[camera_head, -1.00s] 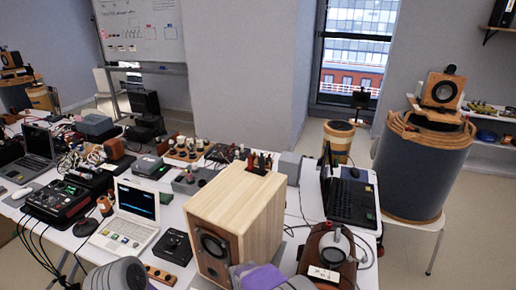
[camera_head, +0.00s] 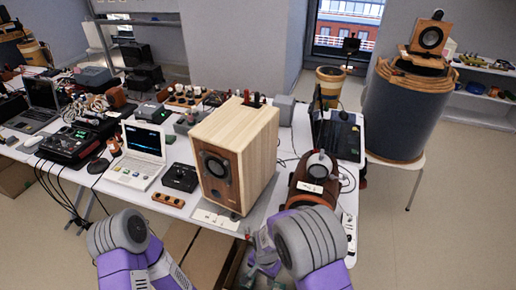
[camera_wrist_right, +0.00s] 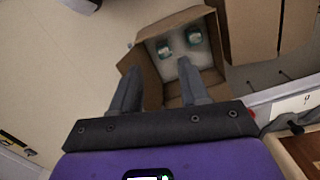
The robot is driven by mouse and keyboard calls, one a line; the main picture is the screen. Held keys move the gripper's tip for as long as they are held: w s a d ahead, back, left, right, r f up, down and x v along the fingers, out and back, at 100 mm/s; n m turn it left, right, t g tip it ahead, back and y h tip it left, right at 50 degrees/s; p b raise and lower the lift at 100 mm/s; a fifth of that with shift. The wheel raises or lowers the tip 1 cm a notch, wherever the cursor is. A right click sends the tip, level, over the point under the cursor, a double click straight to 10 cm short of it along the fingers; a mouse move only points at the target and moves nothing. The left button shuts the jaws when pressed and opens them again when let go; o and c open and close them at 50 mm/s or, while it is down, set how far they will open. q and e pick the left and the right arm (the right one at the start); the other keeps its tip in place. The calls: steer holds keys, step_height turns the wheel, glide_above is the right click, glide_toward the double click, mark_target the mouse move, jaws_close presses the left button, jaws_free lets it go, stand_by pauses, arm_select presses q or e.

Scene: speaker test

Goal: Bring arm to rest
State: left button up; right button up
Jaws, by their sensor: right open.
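My right arm comes in at the bottom right of the head view. Its gripper (camera_head: 262,252) is partly hidden by the arm's grey joint, low at the table's front edge. In the right wrist view the right gripper (camera_wrist_right: 156,75) is open, with nothing between its two grey fingers. Beyond the fingertips is an open cardboard box (camera_wrist_right: 150,28) on the floor with two small round-topped items (camera_wrist_right: 193,36) inside. My left arm shows at the bottom left of the head view, but its gripper is out of frame.
A wooden speaker (camera_head: 262,140) stands near the front edge of the white table (camera_head: 140,193). A laptop (camera_head: 144,143) and several devices crowd the left. Open floor (camera_head: 440,240) lies at right.

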steer(key=s+d+f+n+y, duration=0.1)
steer(key=s+d+f, duration=0.3)
steer(key=s, duration=0.2)
steer(key=s+d+f+n+t+y, duration=0.1)
steer(key=s+d+f+n+y, duration=0.1)
steer(key=s+d+f, duration=0.2)
steer(key=s, duration=0.3)
steer(key=shift+s+f+y, duration=0.3)
steer(key=shift+f, duration=0.05)
